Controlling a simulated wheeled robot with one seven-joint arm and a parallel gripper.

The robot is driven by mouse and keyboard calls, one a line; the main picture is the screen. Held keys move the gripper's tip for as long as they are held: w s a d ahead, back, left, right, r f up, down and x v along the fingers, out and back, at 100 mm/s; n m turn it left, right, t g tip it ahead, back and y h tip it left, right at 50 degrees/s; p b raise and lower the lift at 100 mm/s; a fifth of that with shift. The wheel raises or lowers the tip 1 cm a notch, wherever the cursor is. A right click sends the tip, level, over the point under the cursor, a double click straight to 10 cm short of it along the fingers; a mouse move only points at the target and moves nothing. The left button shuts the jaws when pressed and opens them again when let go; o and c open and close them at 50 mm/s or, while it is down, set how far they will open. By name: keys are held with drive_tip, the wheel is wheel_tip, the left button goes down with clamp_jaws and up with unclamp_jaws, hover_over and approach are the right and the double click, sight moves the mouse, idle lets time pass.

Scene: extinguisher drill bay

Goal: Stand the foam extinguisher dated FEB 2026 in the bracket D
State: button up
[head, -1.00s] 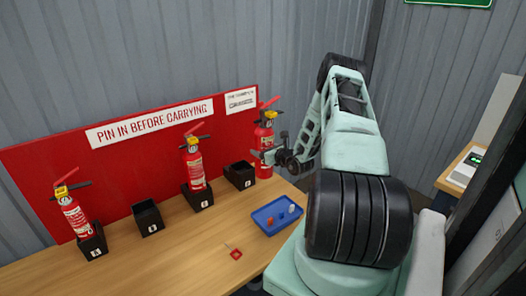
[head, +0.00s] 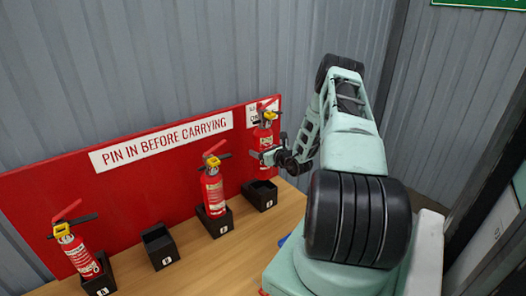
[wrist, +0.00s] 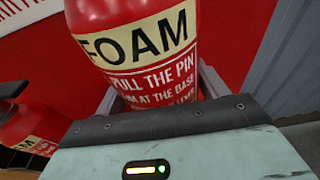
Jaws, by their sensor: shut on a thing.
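A red extinguisher (head: 264,140) with a yellow collar and red-and-black top is held upright at the right end of the red board. My gripper (head: 268,156) is shut on its body. In the wrist view the held extinguisher (wrist: 140,50) reads FOAM, with pin instructions below; no date is legible. Its base appears just over or behind the opening of the rightmost black bracket (head: 263,199); I cannot tell whether it is inside.
Two other extinguishers stand in brackets, one at far left (head: 79,253) and one mid-board (head: 213,190). An empty black bracket (head: 160,249) sits between them. The red board (head: 130,190) rises behind the wooden table (head: 225,255). My arm hides the right side.

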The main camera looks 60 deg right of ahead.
drive_tip(key=shift+f+b, duration=1.4)
drive_tip(key=shift+f, duration=0.8)
drive_tip(key=shift+r, duration=0.15)
idle(0.3)
drive_tip(key=shift+f+b, duration=2.5)
drive_tip(key=shift+f, duration=0.2)
idle(1.8)
